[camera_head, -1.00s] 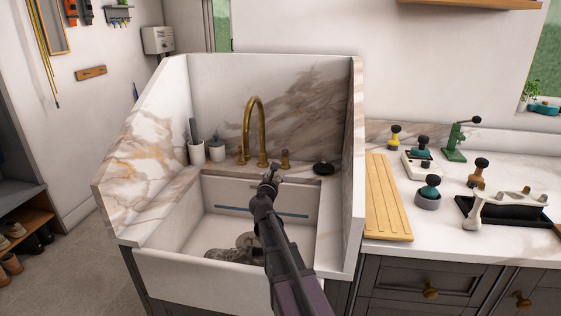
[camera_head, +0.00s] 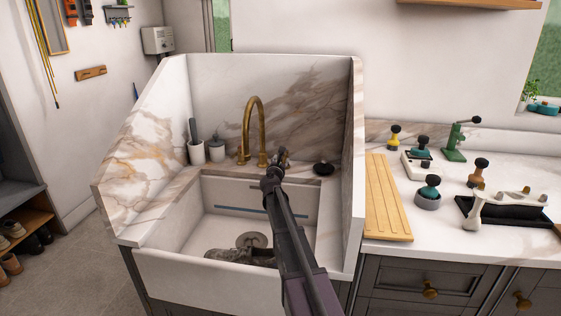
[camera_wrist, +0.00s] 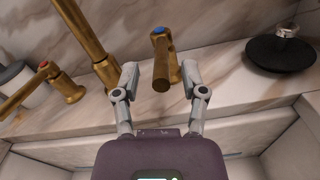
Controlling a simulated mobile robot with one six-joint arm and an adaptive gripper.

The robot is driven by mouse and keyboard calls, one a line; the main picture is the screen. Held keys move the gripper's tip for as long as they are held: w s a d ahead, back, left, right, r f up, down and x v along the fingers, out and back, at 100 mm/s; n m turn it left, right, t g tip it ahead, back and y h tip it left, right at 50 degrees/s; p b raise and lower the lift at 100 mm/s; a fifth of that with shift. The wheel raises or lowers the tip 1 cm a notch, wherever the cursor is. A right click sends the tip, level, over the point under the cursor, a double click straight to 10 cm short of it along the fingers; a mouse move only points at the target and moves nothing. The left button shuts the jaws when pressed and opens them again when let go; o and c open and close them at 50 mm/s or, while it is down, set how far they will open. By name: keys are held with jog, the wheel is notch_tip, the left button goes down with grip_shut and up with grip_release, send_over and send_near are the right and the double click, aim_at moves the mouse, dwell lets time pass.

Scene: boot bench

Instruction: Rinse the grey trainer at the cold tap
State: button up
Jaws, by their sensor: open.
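The grey trainer (camera_head: 228,256) lies in the sink basin, partly covered by my arm in the head view. The cold tap (camera_wrist: 159,45), a brass handle with a blue dot, stands right of the tall brass spout (camera_head: 247,125). Its lever points towards the wrist camera. My gripper (camera_wrist: 160,72) is open, with one finger on each side of the lever and no clear contact. In the head view my gripper (camera_head: 275,168) is at the back of the sink and hides most of the cold tap. The hot handle with a red dot (camera_wrist: 43,65) is left of the spout.
Marble walls (camera_head: 275,90) enclose the sink at the back and sides. A dark round item with a metal top (camera_wrist: 281,52) sits on the ledge right of the cold tap. White cups (camera_head: 197,153) stand at the left.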

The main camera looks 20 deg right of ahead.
jog(key=shift+w+d, duration=0.1)
jog(key=shift+w, duration=0.05)
grip_shut()
